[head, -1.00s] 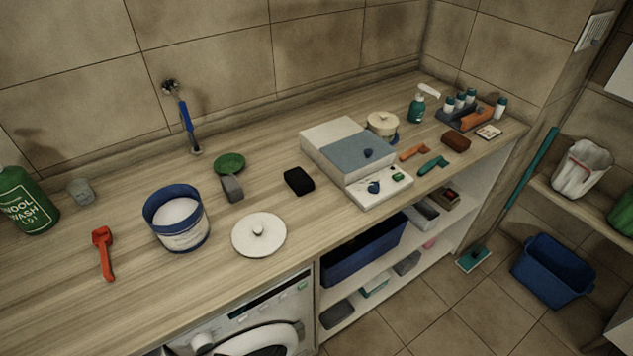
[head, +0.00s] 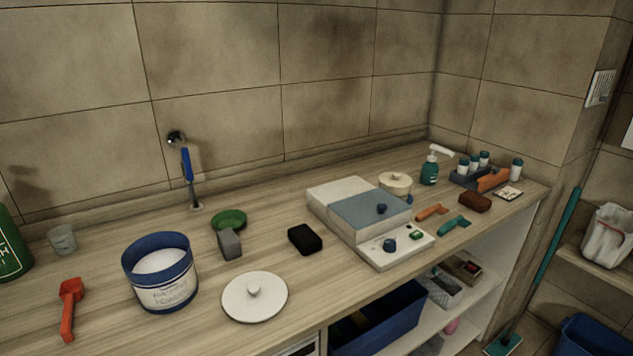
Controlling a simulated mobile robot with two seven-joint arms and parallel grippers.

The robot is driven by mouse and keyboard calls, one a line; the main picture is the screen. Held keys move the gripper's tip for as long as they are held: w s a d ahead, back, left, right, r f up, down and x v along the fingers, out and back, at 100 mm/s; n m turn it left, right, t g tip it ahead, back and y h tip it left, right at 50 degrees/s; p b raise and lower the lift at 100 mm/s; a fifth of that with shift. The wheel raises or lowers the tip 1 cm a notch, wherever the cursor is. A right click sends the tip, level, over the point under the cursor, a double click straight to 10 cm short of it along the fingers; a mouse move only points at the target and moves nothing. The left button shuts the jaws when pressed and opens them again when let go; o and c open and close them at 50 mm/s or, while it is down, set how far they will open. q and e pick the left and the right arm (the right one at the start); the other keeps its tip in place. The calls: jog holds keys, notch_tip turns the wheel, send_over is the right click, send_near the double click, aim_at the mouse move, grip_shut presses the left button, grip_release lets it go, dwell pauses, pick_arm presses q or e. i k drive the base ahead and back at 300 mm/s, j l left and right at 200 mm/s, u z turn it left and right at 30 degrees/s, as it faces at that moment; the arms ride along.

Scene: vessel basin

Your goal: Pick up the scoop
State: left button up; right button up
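A red-orange scoop (head: 70,308) lies on the wooden counter at the left of the head view. Its wider head points away from me and its handle toward the front edge. It lies left of a blue-rimmed tub (head: 161,271) that holds white powder. A round white lid (head: 255,296) with a knob lies on the counter right of the tub. Neither of my grippers shows in the head view.
A grey cup (head: 62,239) and a green bottle (head: 12,245) stand behind and left of the scoop. A green dish (head: 229,219), a grey block (head: 229,244) and a black block (head: 305,239) lie farther right. A white-and-blue device (head: 367,219) occupies the counter's middle right.

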aim_at(71, 290)
jog(key=u, duration=1.6)
